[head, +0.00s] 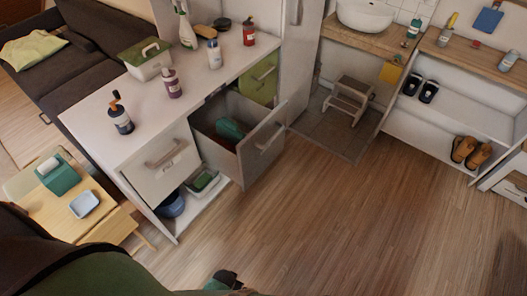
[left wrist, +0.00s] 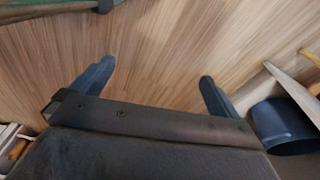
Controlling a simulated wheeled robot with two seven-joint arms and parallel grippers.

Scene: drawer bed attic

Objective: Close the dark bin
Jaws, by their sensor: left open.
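The dark bin (head: 247,152) is a grey pull-out drawer in the white counter unit, standing well out from it in the head view. It has a bar handle on its front panel, and a teal object (head: 231,130) lies inside. My left gripper (left wrist: 153,86) is open in the left wrist view, with two blue fingers spread apart over wood floor and nothing between them. My right gripper is not in view.
The white counter (head: 190,88) carries bottles and a green-lidded box (head: 146,58). A step stool (head: 348,98) stands behind. The floor ahead is clear.

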